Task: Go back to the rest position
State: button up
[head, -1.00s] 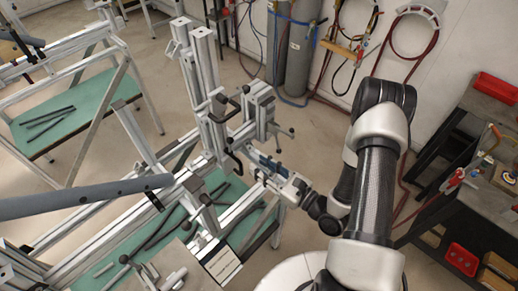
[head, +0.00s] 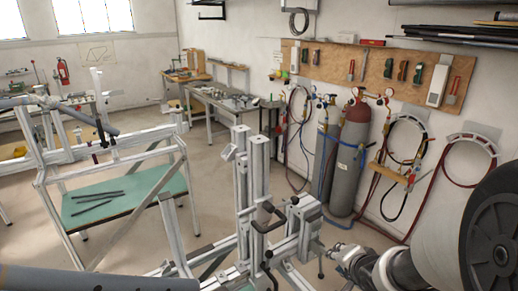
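My arm comes in from the right edge in the head view, with a large dark joint close to the camera. My gripper (head: 338,250) is low in the picture, right of the aluminium frame jig (head: 253,200). Its fingertips are close to the clamp block (head: 303,215) on the jig's upright. I cannot tell whether it touches the block. The fingers are too small to tell whether they are open or shut, and nothing held can be made out.
A second frame stand with a green shelf (head: 120,203) is at left. Grey and dark red gas cylinders (head: 350,160) stand by the right wall under a tool board (head: 375,75). Hoses hang nearby. Open floor lies between stand and jig.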

jog(key=s+a+r+n+g+b, duration=0.1)
jog(key=s+a+r+n, duration=0.1)
jog(key=s, duration=0.6)
jog(key=s+a+r+n+g+b, duration=0.2)
jog(key=s+n, duration=0.3)
jog(key=s, duration=0.4)
jog(key=s+a+r+n+g+b, duration=0.1)
jog(key=s+a+n+b, duration=0.1)
jog(key=s, duration=0.6)
jog(key=shift+s+a+r+n+g, duration=0.3)
jog(key=shift+a+r+n+g, duration=0.15)
jog(key=shift+n, duration=0.55)
